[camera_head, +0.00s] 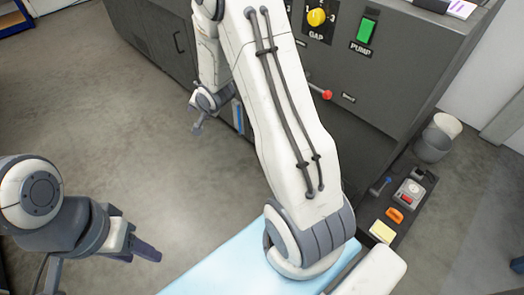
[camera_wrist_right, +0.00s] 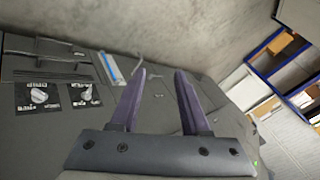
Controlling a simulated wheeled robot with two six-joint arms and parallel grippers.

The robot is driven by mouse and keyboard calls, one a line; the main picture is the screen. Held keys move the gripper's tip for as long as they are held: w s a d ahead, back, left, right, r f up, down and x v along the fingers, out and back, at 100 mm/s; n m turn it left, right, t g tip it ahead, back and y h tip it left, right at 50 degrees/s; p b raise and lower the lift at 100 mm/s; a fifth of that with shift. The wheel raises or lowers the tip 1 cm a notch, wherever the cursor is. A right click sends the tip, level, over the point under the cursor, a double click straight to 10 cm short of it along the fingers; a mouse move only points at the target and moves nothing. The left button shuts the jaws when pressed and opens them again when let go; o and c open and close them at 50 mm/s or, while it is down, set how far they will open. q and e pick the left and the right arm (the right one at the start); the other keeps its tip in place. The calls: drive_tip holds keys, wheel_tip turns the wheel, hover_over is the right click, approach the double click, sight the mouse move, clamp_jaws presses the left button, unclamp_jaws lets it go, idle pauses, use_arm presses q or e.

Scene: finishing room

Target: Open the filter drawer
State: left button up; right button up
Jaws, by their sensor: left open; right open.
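A dark grey machine cabinet (camera_head: 400,70) stands across the top of the head view. No drawer is clearly marked; a dark bar handle (camera_head: 178,42) shows on its left part. A narrow blue and white part (camera_head: 238,115) sits low on the cabinet, partly behind my right arm. It also shows in the right wrist view (camera_wrist_right: 114,72), left of the fingers. My right gripper (camera_head: 198,124) is low in front of the cabinet; in the wrist view its fingers (camera_wrist_right: 160,76) are apart with nothing between them. My left gripper (camera_head: 146,250) is open, over the floor, away from the cabinet.
The cabinet carries a yellow GAP knob (camera_head: 317,17), a green PUMP switch (camera_head: 366,30) and a red-balled lever (camera_head: 326,94). A dark tray (camera_head: 418,192) with small items and a grey bin (camera_head: 434,145) stand right. A light blue surface (camera_head: 225,268) lies below my right arm. Floor at left is clear.

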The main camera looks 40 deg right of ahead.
drive_tip(key=s+d+f+m+t+h+b, duration=0.25)
drive_tip(key=d+f+m+b, duration=0.75)
drive_tip(key=f, duration=0.8)
drive_tip(key=s+d+f+m+t+h+b, duration=0.2)
drive_tip(key=s+d+f+m+t+b, duration=0.3)
drive_tip(key=d+f+b, duration=0.9)
drive_tip(key=shift+m+g+y, duration=0.25)
drive_tip(key=shift+m+g, duration=0.2)
drive_tip(key=shift+m, duration=0.25)
drive_tip(key=w+d+f+b, duration=0.1)
drive_tip(key=w+f, duration=0.1)
drive_tip(key=w, duration=0.1)
drive_tip(key=w+d+f, duration=0.1)
drive_tip(key=w+d, duration=0.1)
drive_tip(key=w, duration=0.1)
drive_tip(key=w+d+f+b, duration=0.1)
drive_tip(key=w+f, duration=0.1)
drive_tip(key=w, duration=0.1)
drive_tip(key=shift+w+d+f+b, duration=0.25)
drive_tip(key=shift+w+f+b, duration=0.05)
drive_tip(key=shift+b, duration=0.05)
drive_tip(key=shift+w+d, duration=0.15)
drive_tip(key=shift+w, duration=0.35)
use_arm(q)
wheel_tip(320, 180, down, 30)
drive_tip(key=shift+r, duration=0.25)
use_arm(e)
drive_tip(key=shift+r, duration=0.1)
clamp_jaws()
drive_tip(key=shift+s, duration=0.1)
